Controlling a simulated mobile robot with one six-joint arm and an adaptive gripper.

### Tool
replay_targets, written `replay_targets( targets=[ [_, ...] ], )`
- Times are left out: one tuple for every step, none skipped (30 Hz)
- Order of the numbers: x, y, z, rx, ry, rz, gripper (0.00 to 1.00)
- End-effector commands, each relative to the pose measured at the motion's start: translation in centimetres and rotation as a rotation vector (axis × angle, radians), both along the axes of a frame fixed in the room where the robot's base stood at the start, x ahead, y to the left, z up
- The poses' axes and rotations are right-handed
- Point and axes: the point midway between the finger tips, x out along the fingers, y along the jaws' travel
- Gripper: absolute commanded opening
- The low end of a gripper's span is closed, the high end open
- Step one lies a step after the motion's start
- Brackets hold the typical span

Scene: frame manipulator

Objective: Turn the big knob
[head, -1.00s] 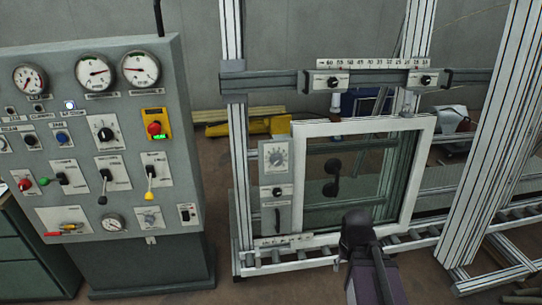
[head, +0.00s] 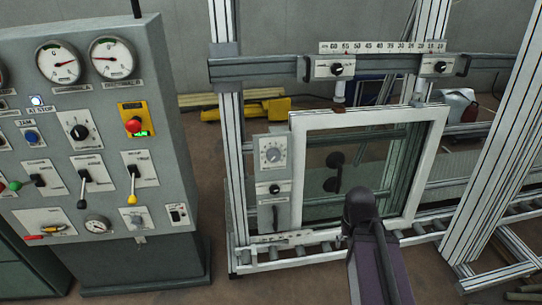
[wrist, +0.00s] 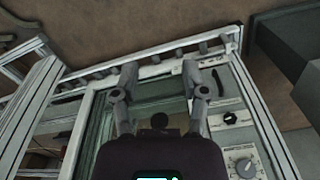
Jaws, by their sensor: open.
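A big grey round knob with a scale (head: 272,153) sits at the top of the narrow panel on the left side of the white window frame (head: 435,165). It also shows in the wrist view (wrist: 242,166) at the lower right. A smaller black knob (head: 275,189) is below it; the wrist view shows this too (wrist: 231,118). My gripper (wrist: 158,72) is open and empty, over the glass beside the panel, apart from the big knob. In the head view my arm is in front of the frame's lower part and its fingertips cannot be made out.
A grey control cabinet (head: 165,225) with gauges, levers and switches stands at the left. A dark handle-like shape (head: 334,171) shows at the glass. Metal posts (head: 500,130) and a roller rail (head: 430,238) surround the frame. Floor is free between cabinet and frame.

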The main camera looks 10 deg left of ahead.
Motion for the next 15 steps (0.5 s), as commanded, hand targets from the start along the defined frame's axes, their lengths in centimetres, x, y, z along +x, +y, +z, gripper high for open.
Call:
replay_targets(
  targets=[
    [0.0, 0.0, 0.0, 0.0, 0.0, 0.0, 0.57],
    [0.0, 0.0, 0.0, 0.0, 0.0, 0.0, 0.57],
    [0.0, 0.0, 0.0, 0.0, 0.0, 0.0, 0.57],
    [0.0, 0.0, 0.0, 0.0, 0.0, 0.0, 0.57],
    [0.0, 0.0, 0.0, 0.0, 0.0, 0.0, 0.57],
    [0.0, 0.0, 0.0, 0.0, 0.0, 0.0, 0.57],
    [0.0, 0.0, 0.0, 0.0, 0.0, 0.0, 0.57],
    [0.0, 0.0, 0.0, 0.0, 0.0, 0.0, 0.63],
    [0.0, 0.0, 0.0, -0.001, 0.0, 0.001, 0.75],
    [0.0, 0.0, -0.1, -0.002, -0.002, 0.002, 0.84],
    [0.1, 0.0, -0.1, -0.004, -0.004, 0.004, 0.93],
    [0.3, 0.0, -0.2, -0.009, -0.008, 0.009, 1.0],
    [0.4, -0.1, -0.3, -0.015, -0.014, 0.014, 1.0],
    [0.6, -0.1, -0.5, -0.023, -0.02, 0.021, 1.0],
    [1.0, -0.2, -0.7, -0.038, -0.031, 0.032, 1.0]
  ],
)
